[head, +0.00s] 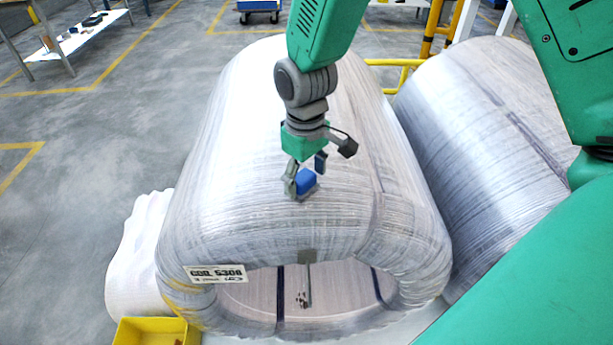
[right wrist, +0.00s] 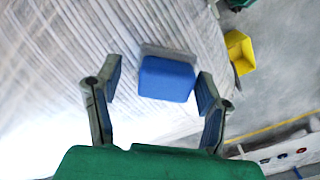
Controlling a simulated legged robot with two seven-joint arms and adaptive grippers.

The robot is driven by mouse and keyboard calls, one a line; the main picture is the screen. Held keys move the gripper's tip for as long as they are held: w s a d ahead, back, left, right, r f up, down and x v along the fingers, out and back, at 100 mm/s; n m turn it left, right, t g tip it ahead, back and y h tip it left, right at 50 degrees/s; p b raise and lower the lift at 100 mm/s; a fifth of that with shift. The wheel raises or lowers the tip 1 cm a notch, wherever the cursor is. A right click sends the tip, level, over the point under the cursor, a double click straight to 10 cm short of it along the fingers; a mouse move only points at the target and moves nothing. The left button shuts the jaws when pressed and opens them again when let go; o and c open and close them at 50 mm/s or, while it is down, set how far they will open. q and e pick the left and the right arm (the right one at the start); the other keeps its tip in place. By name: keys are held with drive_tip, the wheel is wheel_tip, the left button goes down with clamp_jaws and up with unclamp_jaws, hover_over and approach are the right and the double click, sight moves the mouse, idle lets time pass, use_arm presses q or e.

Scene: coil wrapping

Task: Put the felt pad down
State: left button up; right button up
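The felt pad (head: 306,182) is a blue block with a grey layer under it. It is at the wrapped top of the near coil (head: 240,130), close to its front curve; I cannot tell for sure whether it touches the wrap. In the right wrist view the pad (right wrist: 167,79) lies between and a little beyond the fingertips. My right gripper (head: 305,172) is open around the pad. In the right wrist view a clear gap shows at the left finger and a narrow one at the right finger of the gripper (right wrist: 160,85). My left gripper is not in view.
A second wrapped coil (head: 490,110) stands close on the right. A white label (head: 216,273) is on the near coil's front. Grey floor lies open at left.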

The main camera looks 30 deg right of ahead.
sight(307, 174)
wheel_tip(307, 174, up, 10)
drive_tip(key=shift+r+p, duration=0.1)
drive_tip(key=shift+p, duration=0.3)
drive_tip(key=shift+r, duration=0.75)
drive_tip(key=shift+a, duration=0.15)
